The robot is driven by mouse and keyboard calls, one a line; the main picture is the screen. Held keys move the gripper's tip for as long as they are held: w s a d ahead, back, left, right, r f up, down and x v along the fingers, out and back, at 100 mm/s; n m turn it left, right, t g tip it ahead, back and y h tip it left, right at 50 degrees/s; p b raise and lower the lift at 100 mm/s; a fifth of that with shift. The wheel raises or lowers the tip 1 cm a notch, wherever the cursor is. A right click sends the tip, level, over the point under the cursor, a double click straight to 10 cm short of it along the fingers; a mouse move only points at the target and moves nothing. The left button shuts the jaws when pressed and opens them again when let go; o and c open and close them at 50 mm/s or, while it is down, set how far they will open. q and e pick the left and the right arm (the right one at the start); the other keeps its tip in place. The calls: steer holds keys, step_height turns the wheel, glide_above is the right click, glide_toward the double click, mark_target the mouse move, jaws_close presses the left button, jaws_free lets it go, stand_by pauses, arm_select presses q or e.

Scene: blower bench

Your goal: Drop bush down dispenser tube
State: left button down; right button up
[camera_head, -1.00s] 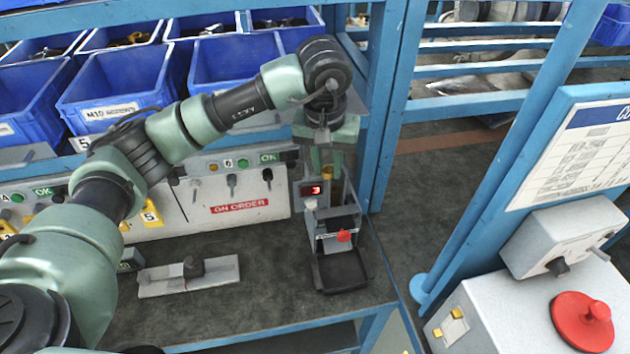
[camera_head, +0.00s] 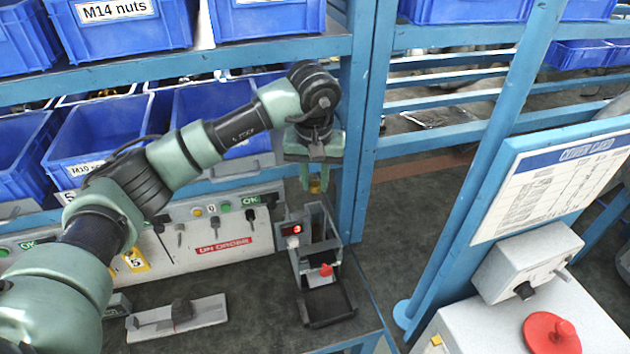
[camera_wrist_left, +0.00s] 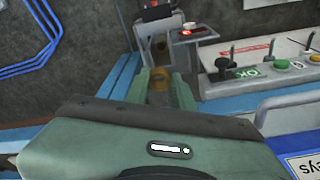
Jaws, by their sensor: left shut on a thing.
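My left gripper (camera_head: 314,186) points down above the dispenser. It is shut on a small brass-coloured bush (camera_head: 316,187), which also shows between the fingers in the left wrist view (camera_wrist_left: 160,85). The dispenser (camera_head: 318,238) is a grey upright unit with a red lit display, a red knob (camera_head: 326,270) and a black open tray (camera_head: 328,307) at its front. The bush appears above and behind the dispenser's top, apart from it. The tube's mouth cannot be made out clearly. In the left wrist view the dispenser (camera_wrist_left: 160,38) stands beyond the fingertips. My right gripper is not in view.
A blue post (camera_head: 362,130) stands close to the right of my left gripper. A control panel (camera_head: 215,235) and blue bins (camera_head: 205,105) lie to the left. A grey block fixture (camera_head: 178,317) lies on the bench. A control box with a red button (camera_head: 550,333) stands at right.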

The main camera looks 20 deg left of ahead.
mark_target(315, 192)
arm_select(q)
steer(key=shift+f+b, duration=1.3)
steer(key=shift+f, duration=0.4)
steer(key=shift+f+b, duration=0.9)
steer(key=shift+f, duration=0.2)
steer(key=c, duration=1.1)
jaws_free()
steer(key=shift+r, duration=0.1)
steer(key=shift+r, duration=0.3)
steer(key=r, duration=0.2)
steer(key=r+b, duration=0.1)
steer(key=r, duration=0.1)
steer(key=s+r+b, duration=0.1)
steer(key=r, duration=0.2)
steer(key=shift+s+d, duration=0.1)
